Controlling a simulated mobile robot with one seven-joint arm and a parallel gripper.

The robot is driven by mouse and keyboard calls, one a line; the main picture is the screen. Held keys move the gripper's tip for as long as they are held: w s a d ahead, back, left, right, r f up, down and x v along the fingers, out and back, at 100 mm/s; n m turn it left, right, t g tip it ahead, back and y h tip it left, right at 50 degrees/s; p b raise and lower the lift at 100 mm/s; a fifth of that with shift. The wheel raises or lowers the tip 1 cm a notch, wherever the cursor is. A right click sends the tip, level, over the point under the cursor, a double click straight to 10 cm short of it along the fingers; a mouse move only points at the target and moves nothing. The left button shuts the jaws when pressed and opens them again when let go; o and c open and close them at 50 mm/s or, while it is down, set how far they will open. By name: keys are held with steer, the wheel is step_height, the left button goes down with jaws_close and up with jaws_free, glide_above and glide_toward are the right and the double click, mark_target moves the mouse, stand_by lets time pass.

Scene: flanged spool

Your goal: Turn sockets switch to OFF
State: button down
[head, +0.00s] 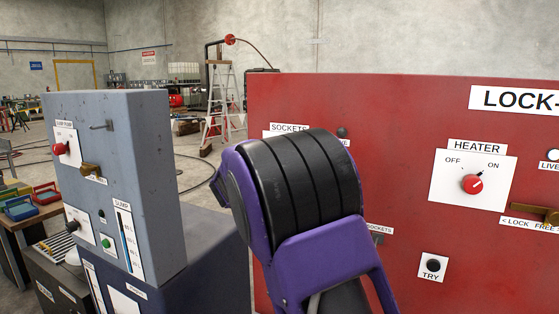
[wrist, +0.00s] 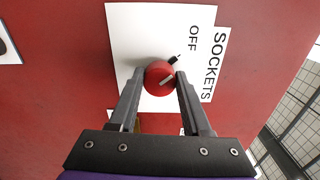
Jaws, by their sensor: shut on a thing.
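The sockets switch is a red round knob (wrist: 160,78) on a white plate (wrist: 130,35) in the wrist view. A short black pointer extends from the knob's edge towards the printed word OFF. No ON word shows there; my right finger covers part of the plate. My gripper (wrist: 160,75) has one finger on each side of the knob and is shut on it. In the head view my purple and black wrist hides the knob, and only part of the SOCKETS label (head: 288,129) shows.
On the same red panel (head: 390,110), the heater switch (head: 473,184) points towards ON, with a brass lock slide (head: 535,213) below it. A TRY button (head: 433,265) is lower down. A grey-blue sump pump cabinet (head: 150,180) stands close on the left.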

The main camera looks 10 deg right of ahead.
steer(key=shift+d, duration=0.1)
steer(key=shift+c, duration=1.8)
jaws_free()
steer(key=b+v, duration=0.1)
steer(key=v, duration=1.6)
steer(key=shift+s+b, duration=0.2)
steer(key=shift+b, duration=0.2)
